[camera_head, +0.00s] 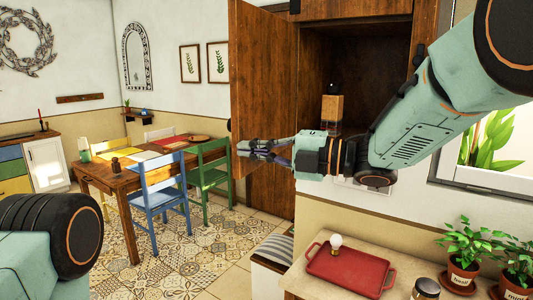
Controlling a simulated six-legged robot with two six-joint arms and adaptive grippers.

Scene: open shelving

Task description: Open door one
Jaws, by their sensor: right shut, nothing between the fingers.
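A dark wooden cabinet (345,45) is on the wall in the upper middle. Its door (263,75) stands swung wide open toward the left, so the inside shows. My right gripper (246,149) is shut and empty, pointing left across the lower part of the open door. I cannot tell whether its fingers touch the door. My right arm comes in from the upper right and covers part of the cabinet's right side. Part of my left arm shows at the lower left, but its gripper is out of view.
A light wooden object with a black top (332,108) stands in the cabinet. Below are a counter with a red tray (350,266), a bulb (336,241), a jar (425,289) and potted plants (464,255). A dining table (120,185) with chairs stands left; tiled floor is free between.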

